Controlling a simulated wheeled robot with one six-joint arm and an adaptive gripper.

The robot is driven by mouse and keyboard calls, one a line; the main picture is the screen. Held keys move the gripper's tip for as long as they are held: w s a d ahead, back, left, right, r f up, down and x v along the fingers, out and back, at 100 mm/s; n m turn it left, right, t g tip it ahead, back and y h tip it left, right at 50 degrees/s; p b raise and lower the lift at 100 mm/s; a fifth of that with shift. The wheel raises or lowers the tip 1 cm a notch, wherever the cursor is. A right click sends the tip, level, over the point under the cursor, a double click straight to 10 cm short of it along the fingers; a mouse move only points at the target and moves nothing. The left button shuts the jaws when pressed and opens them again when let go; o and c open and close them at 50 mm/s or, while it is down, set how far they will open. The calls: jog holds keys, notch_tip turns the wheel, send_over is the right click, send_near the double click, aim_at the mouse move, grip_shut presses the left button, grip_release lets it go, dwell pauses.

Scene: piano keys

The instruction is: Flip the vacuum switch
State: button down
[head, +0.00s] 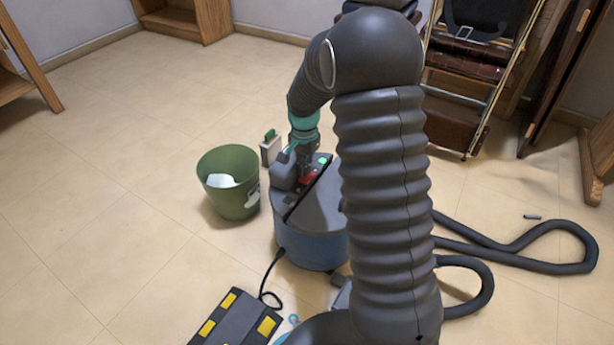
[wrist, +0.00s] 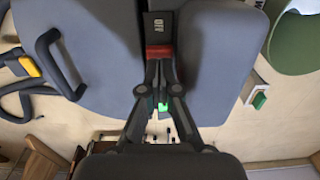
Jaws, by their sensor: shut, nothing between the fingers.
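The vacuum (head: 312,245) is a round blue-grey canister on the floor, partly hidden behind my arm. Its grey top also fills much of the wrist view (wrist: 215,60). A red switch (head: 306,181) sits in the dark strip across the top. In the wrist view the red part (wrist: 159,51) lies beside a dark face marked OFF (wrist: 159,24). My gripper (wrist: 159,64) is shut and empty, its fingertips at the edge of the red part. I cannot tell whether they touch it. In the head view my gripper (head: 308,170) is over the vacuum's top.
A green bin (head: 232,190) stands left of the vacuum, with a small white box with a green top (head: 271,150) behind it. A black-and-yellow block (head: 235,318) lies in front. A dark hose (head: 545,268) loops on the right. The left floor is clear.

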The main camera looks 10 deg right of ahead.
aim_at(305, 179)
jog(key=shift+f, duration=1.25)
dwell(0.7)
jog(key=shift+r, duration=0.1)
jog(key=shift+r+p, duration=2.35)
jog(key=shift+r, duration=1.1)
